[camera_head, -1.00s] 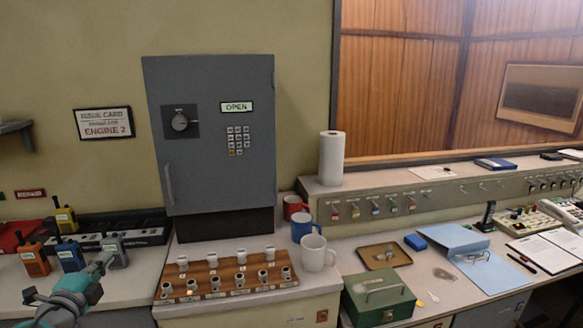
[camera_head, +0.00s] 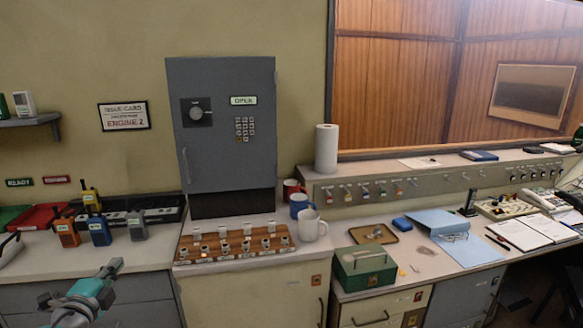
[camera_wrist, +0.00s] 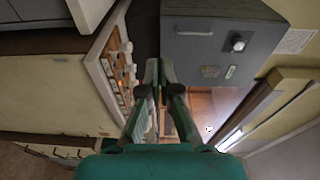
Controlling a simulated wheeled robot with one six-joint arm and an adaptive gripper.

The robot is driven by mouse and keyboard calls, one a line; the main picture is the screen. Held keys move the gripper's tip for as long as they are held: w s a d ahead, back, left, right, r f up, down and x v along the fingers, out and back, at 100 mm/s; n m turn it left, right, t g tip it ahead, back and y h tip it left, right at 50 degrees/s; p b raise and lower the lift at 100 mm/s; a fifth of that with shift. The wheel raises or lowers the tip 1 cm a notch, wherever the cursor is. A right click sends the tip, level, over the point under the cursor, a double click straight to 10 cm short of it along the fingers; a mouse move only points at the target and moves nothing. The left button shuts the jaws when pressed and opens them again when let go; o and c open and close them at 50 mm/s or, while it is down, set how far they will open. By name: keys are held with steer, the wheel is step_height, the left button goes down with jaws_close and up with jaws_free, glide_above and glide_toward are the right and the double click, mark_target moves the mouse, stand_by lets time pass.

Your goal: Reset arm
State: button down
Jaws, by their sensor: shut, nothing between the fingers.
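My gripper (camera_head: 112,268) shows at the lower left in the head view, teal and grey, in front of the left counter and below the radios. In the wrist view my gripper (camera_wrist: 158,68) points up the picture with its fingers together and nothing held. The grey safe (camera_head: 225,135) stands on the counter with its door shut and an OPEN sign on it. The safe also shows at the top of the wrist view (camera_wrist: 212,55). My gripper is apart from the safe and the counter things.
A wooden rack (camera_head: 235,250) with several white-topped pegs sits below the safe. Orange (camera_head: 67,233), blue (camera_head: 99,231) and grey (camera_head: 137,227) radios stand on the left counter. Mugs (camera_head: 311,226), a green cash box (camera_head: 364,267) and a paper towel roll (camera_head: 326,149) are to the right.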

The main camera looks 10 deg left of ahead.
steer(key=w+d+f+n+g, duration=0.15)
steer(key=d+f+n, duration=0.45)
steer(key=d+f, duration=1.6)
steer(key=s+d+f+n+g, duration=0.1)
steer(key=s+d+f, duration=0.35)
steer(key=d, duration=0.25)
steer(key=s+d+f+n+g, duration=0.1)
steer(key=s+d+f+n, duration=0.15)
steer(key=d+f, duration=0.4)
steer(key=s+d+f+n, duration=0.1)
steer(key=s+d+f, duration=0.35)
steer(key=d, duration=0.25)
steer(key=s+d+r+n, duration=0.2)
steer(key=s+d+n, duration=0.1)
steer(key=s+d, duration=1.65)
steer(key=s+d+r+n+h, duration=0.1)
steer(key=s+d+r, duration=0.1)
steer(key=s+r, duration=0.6)
steer(key=s+d+r+n+h, duration=0.1)
steer(key=s+d+r+h, duration=0.1)
steer(key=s+r, duration=0.7)
steer(key=shift+s+d+t, duration=0.4)
steer(key=shift+d+t, duration=0.05)
steer(key=shift+d, duration=0.2)
